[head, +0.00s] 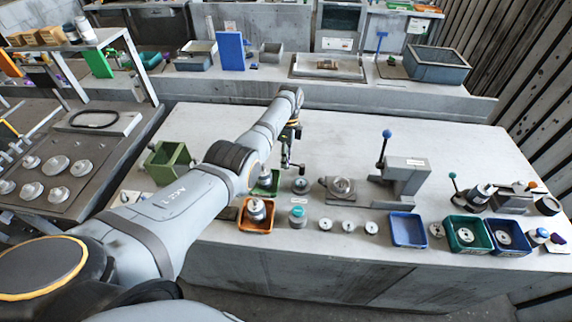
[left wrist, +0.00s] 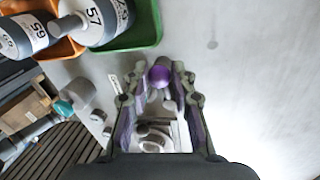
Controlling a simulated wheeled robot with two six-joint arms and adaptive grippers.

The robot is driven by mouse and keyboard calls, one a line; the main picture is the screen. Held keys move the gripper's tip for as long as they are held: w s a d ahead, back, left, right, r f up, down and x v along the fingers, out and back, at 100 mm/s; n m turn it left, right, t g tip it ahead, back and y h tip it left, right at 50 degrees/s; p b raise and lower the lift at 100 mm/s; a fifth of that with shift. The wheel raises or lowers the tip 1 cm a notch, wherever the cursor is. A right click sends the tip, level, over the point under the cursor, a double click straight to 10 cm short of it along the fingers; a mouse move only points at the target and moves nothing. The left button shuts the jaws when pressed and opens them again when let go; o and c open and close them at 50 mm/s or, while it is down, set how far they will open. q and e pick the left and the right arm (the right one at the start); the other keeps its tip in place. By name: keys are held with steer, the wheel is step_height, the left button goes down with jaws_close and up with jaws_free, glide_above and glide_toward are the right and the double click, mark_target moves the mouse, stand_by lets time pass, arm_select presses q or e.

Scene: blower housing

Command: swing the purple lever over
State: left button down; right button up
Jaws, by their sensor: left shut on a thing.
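The purple lever shows in the left wrist view as a round purple knob (left wrist: 158,76) on a short stem, between my fingertips. Below it, between the fingers, lies a grey fitting with a round ring (left wrist: 153,142). My left gripper (left wrist: 160,72) is shut on the knob, with one finger on each side. In the head view my left gripper (head: 290,163) points down at the table, just behind the small green tray. The purple knob cannot be made out there, as the gripper covers that spot. My right gripper is not in view.
An orange tray (head: 242,227) and a green tray (head: 276,184) with numbered bottles stand close to the gripper. A teal-capped cylinder (head: 297,213) is nearby. A grey stand with a blue-knobbed lever (head: 405,178) rises to the right. The table behind it is clear.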

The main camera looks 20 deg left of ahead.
arm_select(q)
steer(key=shift+w+m, duration=0.2)
steer(key=shift+m, duration=0.1)
stand_by(0.4)
steer(key=c, duration=1.1)
jaws_free()
steer(key=shift+c, duration=0.2)
steer(key=shift+r, duration=0.1)
step_height(320, 180, up, 12)
steer(key=w, duration=0.2)
steer(key=shift+w+a, duration=0.1)
